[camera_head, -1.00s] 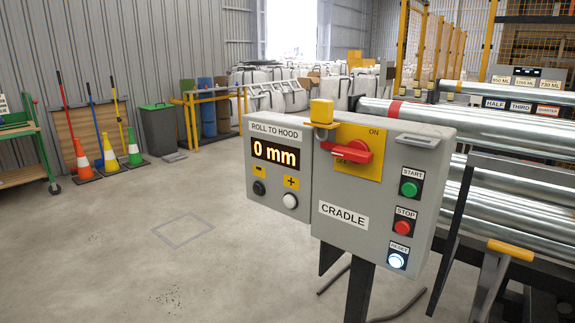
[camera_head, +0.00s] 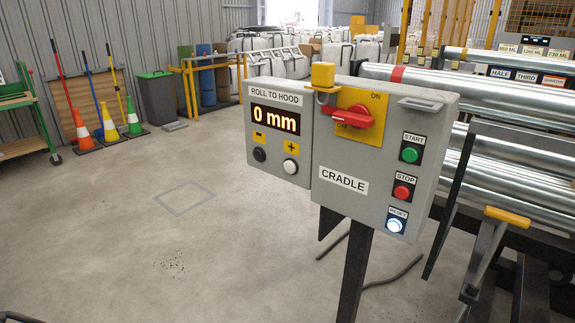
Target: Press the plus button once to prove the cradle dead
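The grey cradle control box (camera_head: 326,210) stands on a dark post right of centre. Its left panel has a lit display (camera_head: 275,120) reading 0 mm under a ROLL TO HOOD label. Below it are a black button (camera_head: 259,154) under a minus label and a white plus button (camera_head: 290,166) under a yellow plus label (camera_head: 291,147). The red rotary switch handle (camera_head: 346,117) points left, over the OFF mark. The green START button (camera_head: 409,155), red STOP button (camera_head: 402,191) and glowing RESET button (camera_head: 395,225) run down the right side. My gripper is not in view.
A yellow block (camera_head: 323,75) sits on the box's top edge. Shiny metal rollers (camera_head: 490,95) and dark frame bars stand close on the right. Open concrete floor (camera_head: 150,240) lies to the left. Cones (camera_head: 108,124) and a bin (camera_head: 157,100) stand farther back.

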